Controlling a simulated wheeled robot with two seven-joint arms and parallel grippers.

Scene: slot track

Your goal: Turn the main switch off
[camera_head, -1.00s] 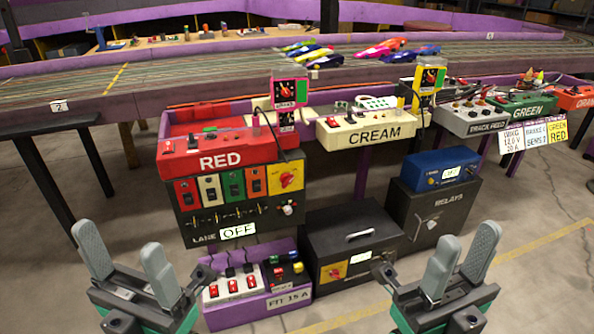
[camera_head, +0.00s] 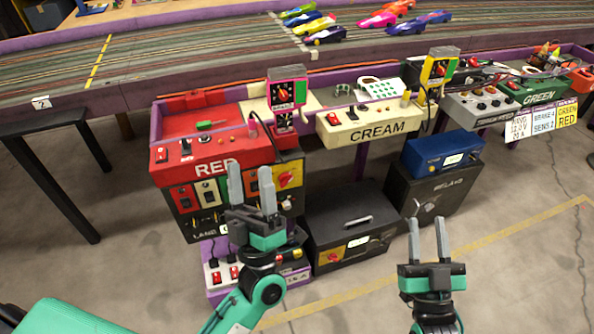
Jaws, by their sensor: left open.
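No label reading main switch is legible. A red rotary knob on a yellow plate (camera_head: 288,177) is at the right of the dark lane panel under the RED box (camera_head: 215,160). Another red knob on a yellow plate (camera_head: 336,256) is on the front of a black box (camera_head: 390,240). My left gripper (camera_head: 251,172) is open and empty, its fingers pointing up in front of the lane panel, left of the upper knob. It hides part of the panel and the OFF label. My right gripper (camera_head: 427,222) has its fingers apart and empty, right of the black box.
A purple tray (camera_head: 215,293) with red rocker switches is partly behind my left arm. A CREAM box (camera_head: 372,124), a blue box (camera_head: 442,153) and a dark RELAYS box (camera_head: 428,195) stand to the right. The track with toy cars (camera_head: 313,25) runs behind. The floor at right is clear.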

